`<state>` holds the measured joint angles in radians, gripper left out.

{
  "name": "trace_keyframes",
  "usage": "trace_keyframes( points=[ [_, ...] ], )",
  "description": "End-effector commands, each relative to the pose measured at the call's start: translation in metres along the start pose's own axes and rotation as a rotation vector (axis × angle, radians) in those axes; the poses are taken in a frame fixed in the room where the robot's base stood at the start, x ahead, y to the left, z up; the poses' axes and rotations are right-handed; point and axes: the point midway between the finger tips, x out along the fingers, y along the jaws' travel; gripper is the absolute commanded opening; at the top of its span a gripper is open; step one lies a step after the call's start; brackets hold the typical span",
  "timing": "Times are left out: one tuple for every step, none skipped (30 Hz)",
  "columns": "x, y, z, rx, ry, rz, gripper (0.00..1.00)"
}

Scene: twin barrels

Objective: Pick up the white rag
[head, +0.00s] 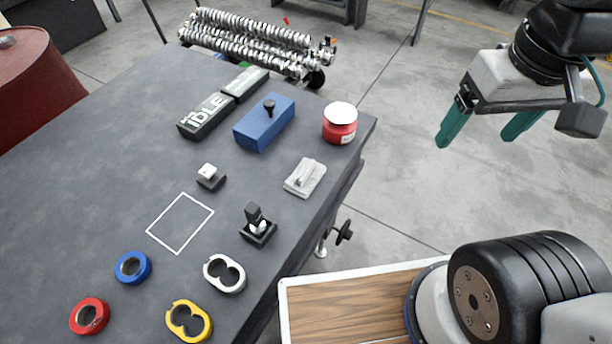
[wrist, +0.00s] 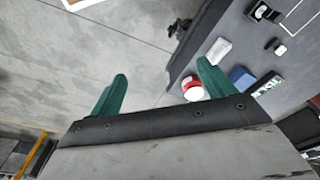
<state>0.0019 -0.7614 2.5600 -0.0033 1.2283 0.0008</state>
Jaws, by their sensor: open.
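The white rag (head: 305,178) lies folded on the dark grey table near its right edge, in front of the red jar. In the wrist view the white rag (wrist: 216,51) shows beyond the right fingertip. My gripper (head: 484,134) has green fingers spread apart with nothing between them. It hangs over the floor, to the right of the table and well apart from the rag. In the wrist view my gripper (wrist: 162,85) also shows its two fingers wide apart.
The table (head: 100,150) holds a red jar with a white lid (head: 340,124), a blue box (head: 264,124), a dark IDLE sign (head: 207,117), a black holder (head: 257,226) and several coloured rings. A red barrel (head: 38,88) stands at left.

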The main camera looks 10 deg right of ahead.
Motion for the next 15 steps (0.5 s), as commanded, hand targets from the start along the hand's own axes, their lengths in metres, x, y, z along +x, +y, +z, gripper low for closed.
trace_keyframes(
  points=[
    [0.000, 0.000, 0.000, -0.001, 0.000, 0.000, 0.89],
    [0.000, -0.001, 0.000, -0.005, 0.000, -0.001, 0.89],
    [0.002, -0.003, -0.001, -0.015, -0.008, -0.002, 0.89],
    [0.004, -0.004, -0.001, -0.024, -0.020, -0.003, 0.89],
    [0.007, -0.006, -0.002, -0.033, -0.035, -0.003, 0.89],
    [0.012, -0.009, -0.003, -0.048, -0.061, -0.004, 0.89],
    [0.016, -0.012, -0.005, -0.062, -0.084, -0.005, 0.89],
    [0.020, -0.015, -0.007, -0.076, -0.109, -0.005, 0.89],
    [0.026, -0.020, -0.011, -0.099, -0.144, -0.004, 0.89],
    [0.032, -0.024, -0.015, -0.116, -0.169, -0.004, 0.89],
    [0.037, -0.028, -0.019, -0.131, -0.192, -0.003, 0.89],
    [0.045, -0.034, -0.026, -0.143, -0.218, 0.000, 0.89],
    [0.051, -0.039, -0.031, -0.148, -0.234, 0.003, 0.89],
    [0.058, -0.044, -0.037, -0.150, -0.249, 0.007, 0.89],
    [0.067, -0.051, -0.043, -0.148, -0.266, 0.012, 0.89]
  ],
)
